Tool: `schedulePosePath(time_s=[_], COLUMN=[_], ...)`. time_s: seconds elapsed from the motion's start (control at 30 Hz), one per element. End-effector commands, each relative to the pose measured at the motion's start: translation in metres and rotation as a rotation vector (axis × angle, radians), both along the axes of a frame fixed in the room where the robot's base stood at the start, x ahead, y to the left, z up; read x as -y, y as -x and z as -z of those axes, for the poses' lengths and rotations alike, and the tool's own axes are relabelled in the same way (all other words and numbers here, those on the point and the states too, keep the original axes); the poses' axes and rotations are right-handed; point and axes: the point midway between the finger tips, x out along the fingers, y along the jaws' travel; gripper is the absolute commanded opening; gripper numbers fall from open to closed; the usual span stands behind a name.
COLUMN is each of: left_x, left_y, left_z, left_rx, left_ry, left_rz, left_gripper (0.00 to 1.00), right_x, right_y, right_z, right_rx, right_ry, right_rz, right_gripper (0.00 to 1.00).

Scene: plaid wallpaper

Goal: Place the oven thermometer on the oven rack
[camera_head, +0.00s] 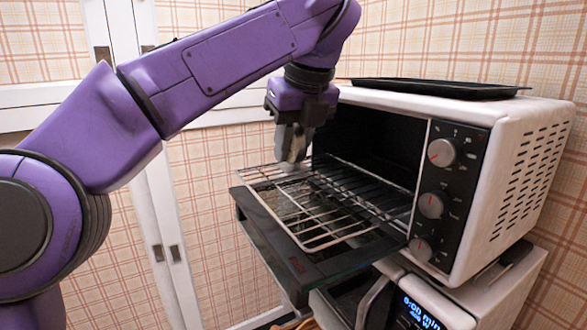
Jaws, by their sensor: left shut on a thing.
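My left gripper (293,140) points down over the far left part of the oven rack (318,243). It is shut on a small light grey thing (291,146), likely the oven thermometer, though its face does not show. The thing is at or just above the wires; I cannot tell whether it touches them. The wire rack is pulled partly out of the white toaster oven (508,195). The oven's dark glass door (300,275) is folded down under the rack. My right gripper is not in view.
A black tray (435,88) lies on top of the oven. Knobs (431,205) line its front right. Below stands a white appliance with a lit display (420,314). White cabinet doors (150,190) stand at the left. The near part of the rack is bare.

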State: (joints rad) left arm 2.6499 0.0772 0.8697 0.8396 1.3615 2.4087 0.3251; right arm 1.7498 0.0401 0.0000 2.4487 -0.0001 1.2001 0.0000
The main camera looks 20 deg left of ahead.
Motion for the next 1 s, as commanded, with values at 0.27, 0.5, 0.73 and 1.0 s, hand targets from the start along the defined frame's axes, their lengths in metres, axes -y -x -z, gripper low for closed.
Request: schedulePosePath(time_s=[0.27, 0.5, 0.73, 1.0], left_x=[-0.001, -0.001, 0.000, 0.001], left_y=[-0.009, -0.010, -0.009, -0.008], left_z=[0.037, 0.043, 0.042, 0.035], left_rx=[0.000, 0.002, 0.002, 0.003], left_ry=[0.003, 0.004, 0.004, 0.002], left_rz=[0.004, 0.001, 0.001, 0.002], left_gripper=[0.00, 0.00, 0.51, 0.51], right_x=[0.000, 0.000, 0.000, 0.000], right_y=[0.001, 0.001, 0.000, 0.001], right_z=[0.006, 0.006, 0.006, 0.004], right_rx=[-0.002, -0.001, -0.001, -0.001], right_ry=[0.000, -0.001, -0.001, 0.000], right_rz=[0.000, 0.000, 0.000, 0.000], right_gripper=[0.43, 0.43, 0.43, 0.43])
